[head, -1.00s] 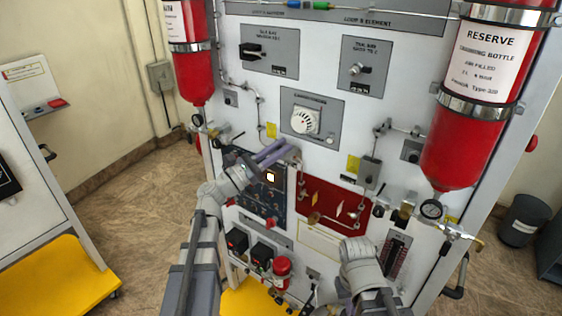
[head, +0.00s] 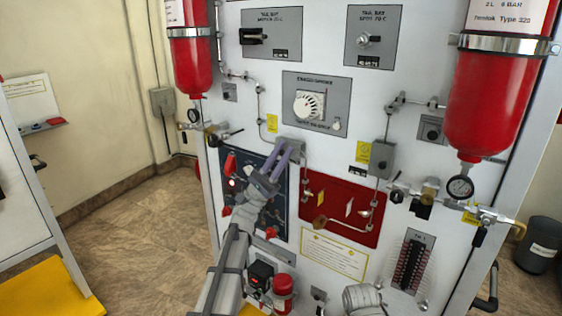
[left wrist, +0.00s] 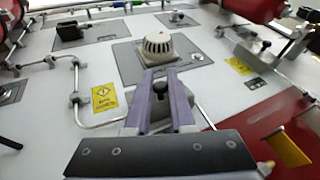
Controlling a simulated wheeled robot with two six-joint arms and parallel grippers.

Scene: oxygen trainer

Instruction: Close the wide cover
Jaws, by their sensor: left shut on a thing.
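My left gripper (head: 281,158) is at a small grey box (head: 292,143) below the dial on the upright panel. In the left wrist view its two purple fingers (left wrist: 160,100) stand on either side of a black knob (left wrist: 159,87) at the grey box (left wrist: 135,118) and are shut on it. The fingers hide part of the box. I cannot tell for certain which part is the wide cover. My right gripper is not in view; only part of my right arm shows at the bottom of the head view.
A dark blue panel (head: 233,167) with red handles is at left, partly behind my left arm. A red panel (head: 340,212) lies to the right. Pipes and a second grey box (head: 382,158) are near. Red bottles (head: 490,105) and (head: 190,70) hang at both sides.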

